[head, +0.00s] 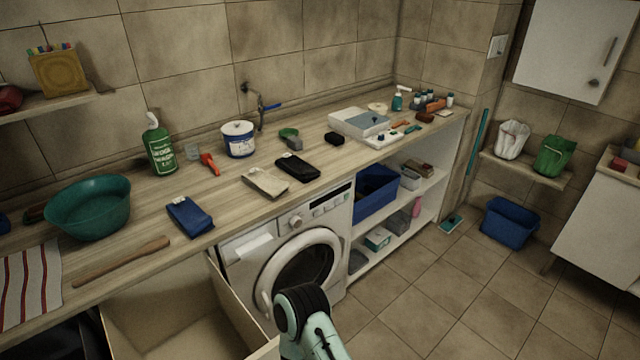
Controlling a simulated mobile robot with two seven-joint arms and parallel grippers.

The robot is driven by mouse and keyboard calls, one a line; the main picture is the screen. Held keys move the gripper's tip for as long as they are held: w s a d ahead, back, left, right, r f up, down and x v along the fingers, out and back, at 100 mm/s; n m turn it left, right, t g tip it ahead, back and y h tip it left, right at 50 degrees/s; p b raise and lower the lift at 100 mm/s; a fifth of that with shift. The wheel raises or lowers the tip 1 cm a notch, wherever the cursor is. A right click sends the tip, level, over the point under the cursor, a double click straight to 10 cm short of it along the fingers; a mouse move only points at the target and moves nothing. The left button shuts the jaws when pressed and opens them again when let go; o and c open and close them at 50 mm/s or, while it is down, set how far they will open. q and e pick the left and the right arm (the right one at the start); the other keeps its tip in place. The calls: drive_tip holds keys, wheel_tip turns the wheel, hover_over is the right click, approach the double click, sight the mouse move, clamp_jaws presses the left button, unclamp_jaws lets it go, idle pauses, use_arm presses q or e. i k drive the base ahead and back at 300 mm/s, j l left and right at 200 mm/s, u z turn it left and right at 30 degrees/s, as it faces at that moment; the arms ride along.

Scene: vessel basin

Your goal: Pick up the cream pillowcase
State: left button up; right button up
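A folded cream cloth, which looks like the cream pillowcase (265,182), lies flat near the front edge of the wooden counter (225,212), above the washing machine. A folded black cloth (297,166) lies close to its right, and a folded dark blue cloth (190,216) lies farther to its left. Nothing covers the cream cloth. A pale green and black part of one of my arms shows at the bottom middle, below the counter. Neither of my grippers can be seen.
A teal basin (89,207) and wooden stick (122,261) are left. Below are the washing machine (292,222) and an open box (235,305).

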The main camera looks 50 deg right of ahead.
sight(272, 188)
drive_tip(key=k+z, duration=0.1)
drive_tip(key=z, duration=1.3)
drive_tip(key=k, duration=1)
drive_tip(key=k+u, duration=0.1)
drive_tip(key=u, duration=0.85)
drive_tip(key=k+j+u, duration=0.15)
drive_tip(key=u, duration=0.35)
drive_tip(key=l+u, duration=0.1)
drive_tip(key=u, duration=1.6)
drive_tip(key=k+l+u, duration=0.15)
drive_tip(key=l, duration=0.25)
drive_tip(key=k+l+u, duration=0.15)
drive_tip(key=k+l, duration=0.45)
drive_tip(key=l, duration=0.15)
drive_tip(key=k+l, duration=0.3)
drive_tip(key=l, duration=0.2)
drive_tip(key=k+l, duration=0.3)
drive_tip(key=l, duration=0.15)
drive_tip(key=k+l, duration=0.3)
drive_tip(key=l, duration=0.2)
